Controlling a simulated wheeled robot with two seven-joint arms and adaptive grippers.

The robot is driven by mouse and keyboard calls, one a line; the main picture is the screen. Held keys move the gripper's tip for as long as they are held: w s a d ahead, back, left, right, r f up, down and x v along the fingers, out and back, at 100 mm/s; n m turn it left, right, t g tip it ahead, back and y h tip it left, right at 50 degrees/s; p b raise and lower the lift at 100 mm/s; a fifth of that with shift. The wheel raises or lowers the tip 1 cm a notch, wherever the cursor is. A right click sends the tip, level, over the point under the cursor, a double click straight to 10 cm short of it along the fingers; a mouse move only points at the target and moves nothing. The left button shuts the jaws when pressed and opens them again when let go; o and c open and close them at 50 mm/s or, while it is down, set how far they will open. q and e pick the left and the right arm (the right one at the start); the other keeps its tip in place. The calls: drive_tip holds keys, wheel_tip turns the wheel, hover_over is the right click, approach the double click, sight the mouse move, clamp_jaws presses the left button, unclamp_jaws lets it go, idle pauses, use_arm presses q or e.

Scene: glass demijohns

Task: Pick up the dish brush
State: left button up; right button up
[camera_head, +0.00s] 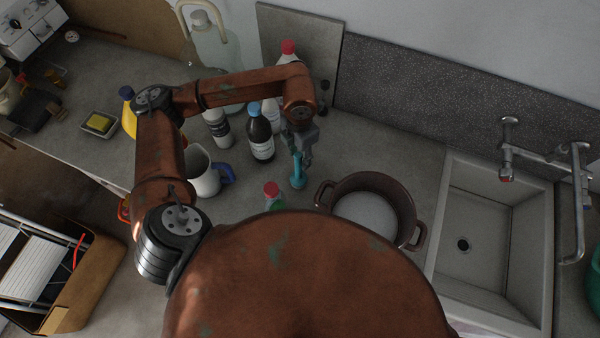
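The dish brush (298,178) is a small teal item in the middle of the counter, left of the brown pot. Its upper end is at my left gripper (301,156), which points down from above. The gripper's dark fingers are around or beside the brush's upper end and partly cover it. I cannot tell whether they are closed on it, or whether the brush touches the counter. My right gripper is not in view.
The brown pot (322,194) with pale contents stands right of the brush, before the sink (487,292). A dark bottle (261,140), white bottle (217,128) and white jug (204,178) stand left. A large glass demijohn (216,48) stands behind.

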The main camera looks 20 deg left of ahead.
sight(298, 166)
use_arm(q)
drive_tip(key=shift+s+f+p, duration=0.1)
drive_tip(key=shift+f+p, duration=0.2)
drive_tip(key=shift+f, duration=0.6)
drive_tip(key=f, duration=0.1)
drive_tip(key=f+p, duration=0.1)
drive_tip(key=f, duration=0.1)
drive_tip(key=shift+s+a+f, duration=0.1)
drive_tip(key=shift+s+f, duration=0.1)
drive_tip(key=shift+s, duration=0.05)
drive_tip(key=shift+f, duration=0.55)
drive_tip(key=shift+c, duration=0.6)
clamp_jaws()
